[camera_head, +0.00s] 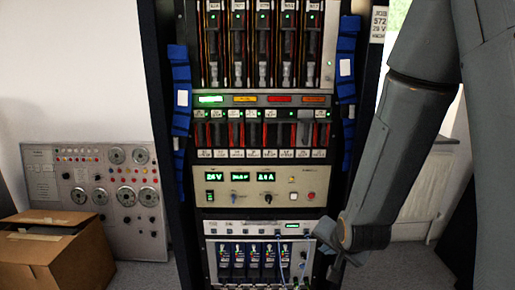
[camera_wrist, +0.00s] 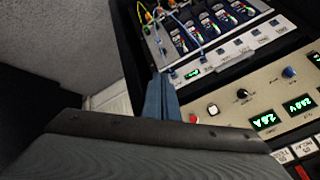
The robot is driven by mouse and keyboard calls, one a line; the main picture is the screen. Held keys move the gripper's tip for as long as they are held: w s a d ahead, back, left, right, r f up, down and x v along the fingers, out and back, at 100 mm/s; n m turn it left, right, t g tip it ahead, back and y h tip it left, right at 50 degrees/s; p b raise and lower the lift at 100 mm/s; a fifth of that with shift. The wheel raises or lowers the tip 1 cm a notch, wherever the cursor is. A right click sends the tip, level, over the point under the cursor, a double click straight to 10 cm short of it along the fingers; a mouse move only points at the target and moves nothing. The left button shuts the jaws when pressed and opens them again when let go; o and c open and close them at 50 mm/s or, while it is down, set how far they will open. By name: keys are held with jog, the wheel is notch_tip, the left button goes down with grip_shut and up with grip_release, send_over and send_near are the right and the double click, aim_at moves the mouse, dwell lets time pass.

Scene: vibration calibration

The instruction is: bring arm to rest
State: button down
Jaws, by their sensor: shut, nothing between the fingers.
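My grey arm (camera_head: 410,130) hangs down the right side of the head view, in front of the rack's right edge. Its wrist end is low, beside the rack's lower panels. My gripper (camera_wrist: 162,82) shows in the wrist view as two blue-grey fingers closed together with nothing between them. The equipment rack (camera_head: 160,100) stands in the middle of the head view. Its power supply panel (camera_head: 215,178) has lit green readouts and also shows in the wrist view (camera_wrist: 225,108). In the wrist view the fingertips appear near the panels' edge; whether they touch is unclear.
Blue cable bundles (camera_head: 180,75) hang on the rack's sides. A lower unit (camera_head: 225,228) has several dark modules and thin cables. A white radiator (camera_head: 425,190) is behind my arm.

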jog(key=s+r+n+g+p, duration=0.1)
jog(key=s+r+n+g, duration=0.2)
jog(key=s, duration=0.5)
jog(key=s+r+n+g+p, duration=0.1)
jog(key=s+r+n+g, duration=0.3)
jog(key=s, duration=0.5)
jog(key=shift+s+r+n+g, duration=0.3)
jog(key=shift+r+g, duration=0.1)
